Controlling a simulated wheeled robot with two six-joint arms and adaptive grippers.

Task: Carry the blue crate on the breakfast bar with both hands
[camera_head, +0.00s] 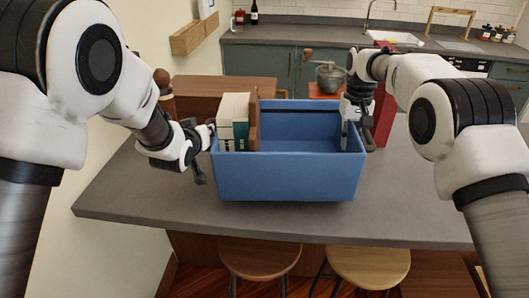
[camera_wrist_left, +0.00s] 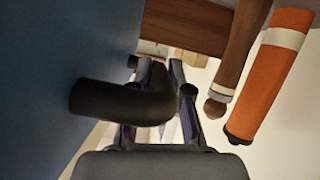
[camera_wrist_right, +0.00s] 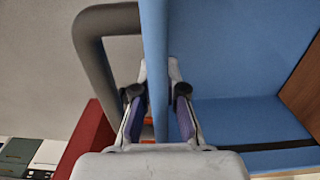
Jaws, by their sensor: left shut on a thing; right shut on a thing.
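The blue crate (camera_head: 287,178) is upright over the grey breakfast bar (camera_head: 120,200); I cannot tell whether its base touches the top. Books (camera_head: 234,122) and a brown board (camera_head: 254,125) stand in its left end; the rest looks empty. My left gripper (camera_head: 207,137) is at its left end, shut on its dark handle (camera_wrist_left: 120,102), with the blue wall (camera_wrist_left: 50,80) beside it in the left wrist view. My right gripper (camera_head: 357,120) is at the right end. In the right wrist view its fingers straddle the blue wall (camera_wrist_right: 155,50), beside a grey handle (camera_wrist_right: 95,45).
A red box (camera_head: 384,117) stands just right of the crate. A grinder (camera_head: 329,76) is behind it. A wooden mill (camera_head: 163,83) stands behind my left arm; an orange cylinder (camera_wrist_left: 272,75) shows in the left wrist view. Two stools (camera_head: 260,258) are in front. The bar's front left is clear.

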